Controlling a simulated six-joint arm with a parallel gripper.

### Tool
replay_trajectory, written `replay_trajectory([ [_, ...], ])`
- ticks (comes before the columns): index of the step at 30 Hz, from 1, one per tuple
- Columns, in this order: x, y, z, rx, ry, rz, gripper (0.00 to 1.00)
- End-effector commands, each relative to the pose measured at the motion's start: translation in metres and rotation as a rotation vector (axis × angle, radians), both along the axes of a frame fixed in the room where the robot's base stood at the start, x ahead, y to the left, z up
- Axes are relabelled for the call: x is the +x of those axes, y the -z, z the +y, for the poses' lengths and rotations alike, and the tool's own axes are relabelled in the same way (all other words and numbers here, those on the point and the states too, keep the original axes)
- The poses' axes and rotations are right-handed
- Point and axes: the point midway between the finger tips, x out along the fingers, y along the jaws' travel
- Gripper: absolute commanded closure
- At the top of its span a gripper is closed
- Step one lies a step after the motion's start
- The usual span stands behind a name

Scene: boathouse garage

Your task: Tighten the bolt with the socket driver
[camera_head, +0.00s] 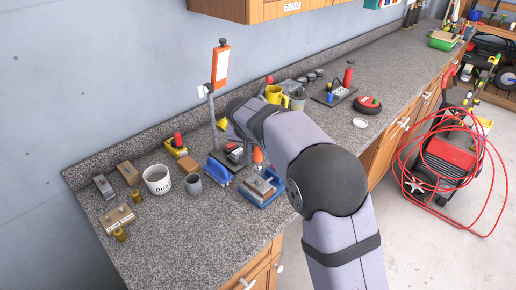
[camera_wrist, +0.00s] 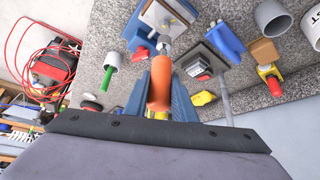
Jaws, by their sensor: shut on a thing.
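My gripper (camera_wrist: 163,88) is shut on the orange handle of the socket driver (camera_wrist: 160,82), with a finger on each side of it. In the wrist view the driver's metal end points toward a blue fixture (camera_wrist: 139,31) that carries a light metal plate (camera_wrist: 168,12). I cannot tell whether the driver's end touches the fixture, and I cannot make out the bolt. In the head view the orange handle (camera_head: 258,154) shows just past my arm, above the blue fixture (camera_head: 274,200) near the counter's front edge. My arm hides most of my gripper there.
Left of the fixture are a blue item (camera_head: 217,170), a grey cup (camera_head: 194,184) and a white bucket (camera_head: 158,180).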

Motion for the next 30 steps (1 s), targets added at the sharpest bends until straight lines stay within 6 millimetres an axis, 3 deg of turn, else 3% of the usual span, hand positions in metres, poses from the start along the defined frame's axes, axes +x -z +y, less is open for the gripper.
replay_trajectory([
  [10, 0.0003, -0.0021, -0.0006, 0.000, -0.022, 0.000, 1.00],
  [21, -0.0001, -0.0047, -0.0007, 0.001, -0.261, 0.002, 1.00],
  [30, 0.0002, -0.0024, -0.0003, 0.001, -0.346, -0.001, 1.00],
])
